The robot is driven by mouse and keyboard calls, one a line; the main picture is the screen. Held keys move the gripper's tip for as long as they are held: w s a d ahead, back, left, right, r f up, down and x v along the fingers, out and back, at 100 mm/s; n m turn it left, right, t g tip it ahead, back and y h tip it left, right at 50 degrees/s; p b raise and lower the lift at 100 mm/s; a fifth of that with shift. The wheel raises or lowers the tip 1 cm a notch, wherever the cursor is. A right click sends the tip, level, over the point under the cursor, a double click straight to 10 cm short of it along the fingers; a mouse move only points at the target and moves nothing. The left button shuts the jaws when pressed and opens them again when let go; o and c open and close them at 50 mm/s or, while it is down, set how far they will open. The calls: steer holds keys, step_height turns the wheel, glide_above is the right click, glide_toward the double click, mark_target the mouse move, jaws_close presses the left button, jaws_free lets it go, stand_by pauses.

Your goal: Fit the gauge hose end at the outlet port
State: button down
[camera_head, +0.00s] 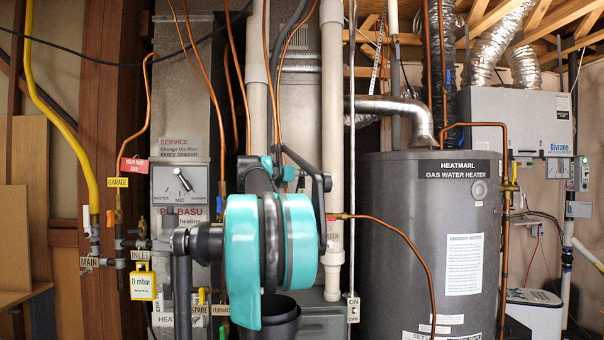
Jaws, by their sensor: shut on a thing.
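A yellow gauge (143,281) reading "0 mbar" hangs at the lower left, below the "INLET" tag (140,255). I cannot trace its hose or make out the hose end. No outlet label shows; the port may be behind my large teal arm joint, which covers the middle of the picture. My gripper (292,176) shows only in part as dark links with teal pieces, just above and behind that joint. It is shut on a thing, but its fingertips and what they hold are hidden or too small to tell.
Gas piping with the "MAIN" tag (89,262) stands left. The furnace control panel (180,184) is behind the arm. A grey water heater (430,245) fills the right side. A white pipe (333,120) and thin copper lines run close to my gripper, leaving little free room.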

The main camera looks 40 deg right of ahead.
steer(key=shift+f, duration=0.85)
steer(key=c, duration=1.6)
jaws_free()
steer(key=shift+a, duration=0.1)
steer(key=v, duration=1.1)
steer(key=shift+s+a, duration=0.25)
steer(key=shift+a, duration=0.1)
